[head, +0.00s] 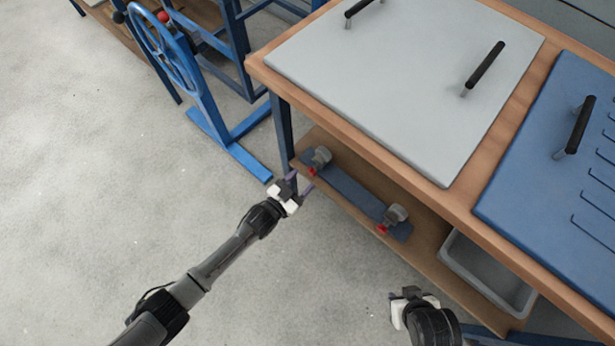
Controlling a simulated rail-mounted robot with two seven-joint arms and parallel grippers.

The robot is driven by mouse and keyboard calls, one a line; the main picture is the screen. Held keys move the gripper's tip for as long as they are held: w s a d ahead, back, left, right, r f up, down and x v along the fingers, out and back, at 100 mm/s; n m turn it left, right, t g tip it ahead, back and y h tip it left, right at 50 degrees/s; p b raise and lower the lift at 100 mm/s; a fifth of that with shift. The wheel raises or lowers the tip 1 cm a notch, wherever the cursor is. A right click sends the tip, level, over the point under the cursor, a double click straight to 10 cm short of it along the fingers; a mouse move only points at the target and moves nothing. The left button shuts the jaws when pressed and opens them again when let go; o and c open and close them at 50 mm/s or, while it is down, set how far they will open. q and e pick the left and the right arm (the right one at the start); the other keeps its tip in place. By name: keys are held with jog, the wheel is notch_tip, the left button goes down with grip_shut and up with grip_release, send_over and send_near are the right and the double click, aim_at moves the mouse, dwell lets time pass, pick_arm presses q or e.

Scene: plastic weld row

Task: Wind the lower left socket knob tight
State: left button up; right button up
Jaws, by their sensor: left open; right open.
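A blue board (352,189) lies on the lower wooden shelf under the bench and carries two grey sockets. The left socket (321,156) has a small red knob (312,171) on its near side. The right socket (397,213) has another red knob (382,229). My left gripper (301,181) is open, with its fingertips close to the left red knob, just in front of the shelf edge; I cannot tell whether they touch it. My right gripper (406,294) is open and empty at the lower right, in front of the shelf.
The wooden bench top (460,197) overhangs the shelf and carries a grey panel (400,80) and a blue panel (560,190), both with dark handles. A grey bin (480,270) sits at the shelf's right. A blue wheel stand (205,120) stands left.

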aim_at(310, 173)
pick_arm(q)
jog(key=b+x, duration=0.1)
jog(key=x, duration=0.1)
jog(key=shift+w+d+f, duration=0.1)
jog(key=shift+w+d, duration=0.1)
jog(key=shift+d, duration=0.05)
jog(key=shift+w+d, duration=0.1)
jog(key=shift+w, duration=0.15)
jog(key=shift+c, duration=0.6)
jog(key=c, duration=0.8)
jog(key=shift+r+n+p, duration=0.3)
jog(key=shift+n+p, duration=0.25)
jog(key=shift+n, duration=0.15)
jog(key=shift+n+p, duration=0.3)
jog(key=shift+n, duration=0.5)
jog(key=shift+f+n, duration=0.2)
jog(key=shift+n, duration=1.2)
